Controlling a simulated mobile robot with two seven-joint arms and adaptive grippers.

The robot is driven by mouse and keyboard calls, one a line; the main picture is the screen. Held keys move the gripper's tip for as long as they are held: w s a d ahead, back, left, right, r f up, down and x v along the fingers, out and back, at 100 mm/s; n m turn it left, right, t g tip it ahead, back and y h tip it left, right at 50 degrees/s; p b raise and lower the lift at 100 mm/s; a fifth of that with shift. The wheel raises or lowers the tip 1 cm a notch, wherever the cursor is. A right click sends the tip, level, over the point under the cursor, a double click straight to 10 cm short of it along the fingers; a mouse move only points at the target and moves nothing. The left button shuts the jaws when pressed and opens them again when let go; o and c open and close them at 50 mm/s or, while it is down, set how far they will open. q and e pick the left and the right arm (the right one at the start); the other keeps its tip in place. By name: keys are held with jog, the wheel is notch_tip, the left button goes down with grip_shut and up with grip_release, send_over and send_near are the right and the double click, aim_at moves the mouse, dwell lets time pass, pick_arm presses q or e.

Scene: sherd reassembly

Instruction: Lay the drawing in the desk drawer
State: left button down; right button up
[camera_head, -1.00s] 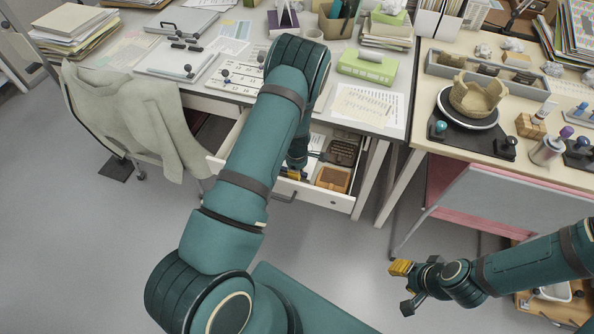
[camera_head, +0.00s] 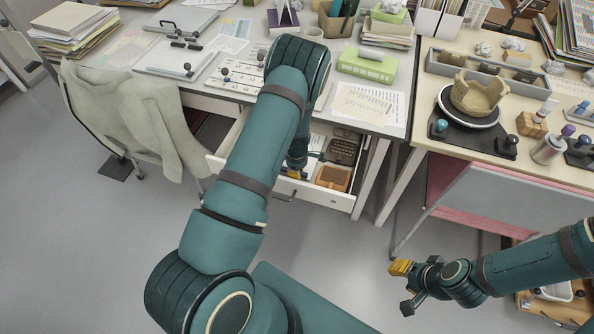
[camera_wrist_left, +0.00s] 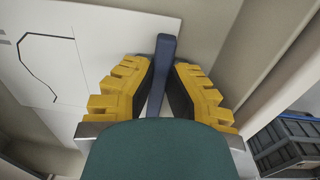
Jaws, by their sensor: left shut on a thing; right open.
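The drawing (camera_wrist_left: 50,60), a white sheet with a dark profile line, shows in the left wrist view. It lies or is held within the open desk drawer (camera_head: 338,200); I cannot tell if it touches the bottom. A dark blue upright grip (camera_wrist_left: 164,62) stands over the sheet. My left gripper (camera_wrist_left: 163,75) is shut on this grip, its yellow fingers on both sides. In the head view my left gripper (camera_head: 293,172) is low in the drawer, and my arm hides most of the drawing. My right gripper (camera_head: 404,288) is open and empty over the floor.
An orange-brown box (camera_head: 333,178) and a dark tray (camera_head: 344,150) are in the drawer's right part. The desk (camera_head: 385,110) is above it. A chair with a draped coat (camera_head: 135,115) is to the left. A second table (camera_head: 430,120) is to the right.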

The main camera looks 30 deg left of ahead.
pick_arm(q)
jog(key=shift+f, duration=0.15)
dwell(0.5)
jog(key=shift+c, duration=2.3)
grip_release()
jog(key=shift+r+p, duration=2.5)
jog(key=shift+r, duration=1.05)
